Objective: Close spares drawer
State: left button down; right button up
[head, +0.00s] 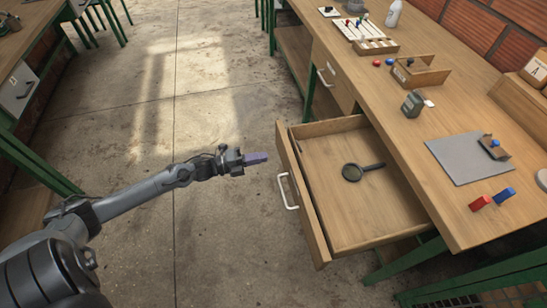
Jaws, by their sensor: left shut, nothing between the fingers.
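The spares drawer (300,200) is a wooden drawer pulled well out from under the workbench at the right of the head view. Its front panel faces left and carries a pale handle (284,191). A black magnifying glass (352,173) lies inside on the drawer floor. My left gripper (264,157) is shut and empty. In the picture it is just left of the drawer's front panel, above and left of the handle, with a gap between. My right gripper is not in view.
The workbench (425,125) holds a small grey device (412,104), a grey mat (468,158), red and blue pieces, and a wooden tray. A second, shut drawer (328,80) is farther along. Open concrete floor (190,110) lies to the left. Green bench legs stand below.

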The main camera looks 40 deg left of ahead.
aim_at(283, 153)
pick_arm(q)
jog(key=b+x, duration=0.1)
jog(key=x, duration=0.3)
jog(key=shift+w+d, duration=0.2)
jog(key=shift+w, duration=0.25)
jog(key=shift+w+d, duration=0.1)
